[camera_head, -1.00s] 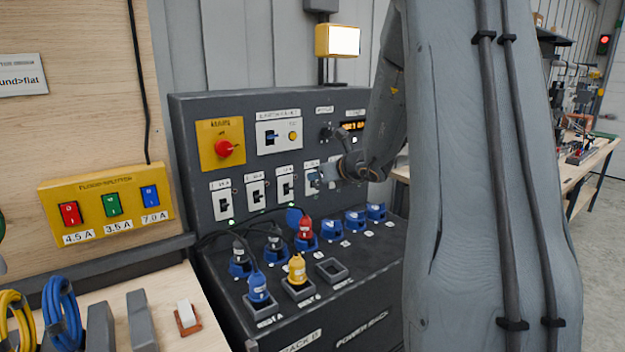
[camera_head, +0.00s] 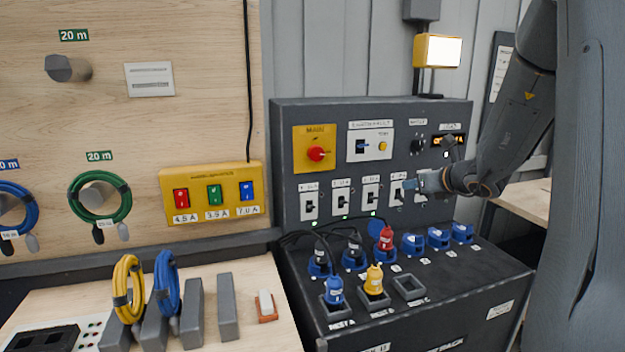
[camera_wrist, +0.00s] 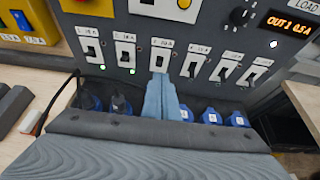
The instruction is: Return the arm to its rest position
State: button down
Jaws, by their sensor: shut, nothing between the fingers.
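My gripper (camera_head: 407,185) is in front of the power rack's row of switches, at the right side of the head view. In the wrist view its two blue-grey fingers (camera_wrist: 162,82) are shut together with nothing between them. Their tips overlap the lower part of a white-plated switch (camera_wrist: 162,56); I cannot tell whether they touch it. My arm reaches in from the upper right, stretched out towards the panel (camera_head: 285,150).
A wooden bench (camera_head: 250,335) with cable coils stands left. A yellow lamp box (camera_head: 437,50) is above the rack.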

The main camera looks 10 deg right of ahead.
jog(key=s+a+f+n+g+y+b, duration=0.1)
jog(key=s+a+f+n+g, duration=0.1)
jog(key=s+a+f+n, duration=0.3)
jog(key=s+a+f+n+g+y+b, duration=0.1)
jog(key=s+a+f+n+g, duration=0.3)
jog(key=a, duration=0.4)
jog(key=s+a+f+n+g+y+b, duration=0.1)
jog(key=s+a+f+n, duration=0.25)
jog(key=a+n, duration=0.25)
jog(key=s+a+f+n+g+h+b, duration=0.1)
jog(key=s+f+n+g+h+b, duration=0.1)
jog(key=s+f+n, duration=0.3)
jog(key=s+a+f+n+g+h+b, duration=0.2)
jog(key=s+f+n, duration=0.3)
jog(key=s+n, duration=0.5)
jog(key=shift+a+n+g+h, duration=0.25)
jog(key=shift+n+g+h, duration=0.05)
jog(key=shift+n, duration=1.9)
jog(key=shift+f, duration=0.1)
